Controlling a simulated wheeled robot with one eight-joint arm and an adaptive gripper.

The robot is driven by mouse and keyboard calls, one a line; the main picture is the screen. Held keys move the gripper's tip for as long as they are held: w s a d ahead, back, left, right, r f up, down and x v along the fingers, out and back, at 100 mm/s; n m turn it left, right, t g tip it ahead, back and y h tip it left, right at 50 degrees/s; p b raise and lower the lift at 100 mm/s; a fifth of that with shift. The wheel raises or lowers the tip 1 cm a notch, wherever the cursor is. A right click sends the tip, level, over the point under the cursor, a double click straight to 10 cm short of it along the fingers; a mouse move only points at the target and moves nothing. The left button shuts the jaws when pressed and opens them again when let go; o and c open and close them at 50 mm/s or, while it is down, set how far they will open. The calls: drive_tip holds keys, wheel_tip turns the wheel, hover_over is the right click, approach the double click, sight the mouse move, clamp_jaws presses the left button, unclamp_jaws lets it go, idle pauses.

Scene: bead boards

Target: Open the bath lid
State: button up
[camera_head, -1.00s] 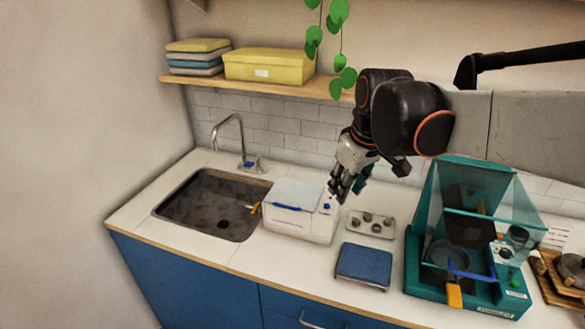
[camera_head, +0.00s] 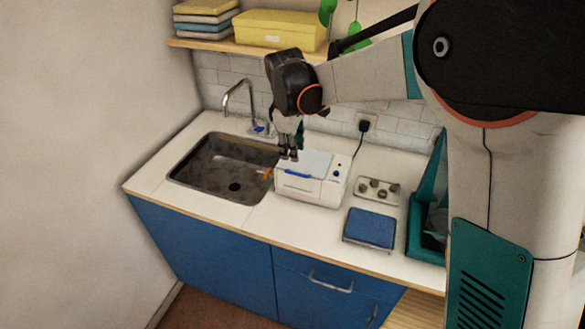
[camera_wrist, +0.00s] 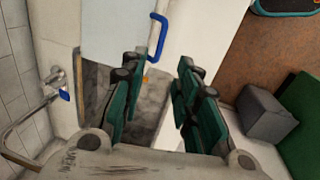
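The white bath (camera_head: 312,190) stands on the counter right of the sink. Its pale flat lid (camera_head: 310,161) lies shut on top, with a blue handle (camera_head: 298,174) along the front edge. In the wrist view the lid (camera_wrist: 112,28) and blue handle (camera_wrist: 157,36) show at the top, beyond the fingertips. My gripper (camera_head: 288,155) points down over the left end of the bath, by the sink's right edge. In the wrist view my gripper (camera_wrist: 160,80) is open, its fingers apart with nothing between them. It appears clear of the handle.
The sink (camera_head: 225,168) with its faucet (camera_head: 240,100) is to the left. An orange piece (camera_head: 267,173) sits at the bath's left side. A panel with knobs (camera_head: 378,189) and a blue-topped device (camera_head: 370,228) are to the right. A shelf (camera_head: 235,50) hangs above.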

sight(295, 173)
drive_tip(key=f, duration=0.3)
drive_tip(key=w+f+b, duration=0.1)
drive_tip(key=f, duration=0.5)
drive_tip(key=shift+w+d+f+b, duration=0.25)
drive_tip(key=shift+w+d+b, duration=0.05)
drive_tip(key=shift+d, duration=0.05)
clamp_jaws()
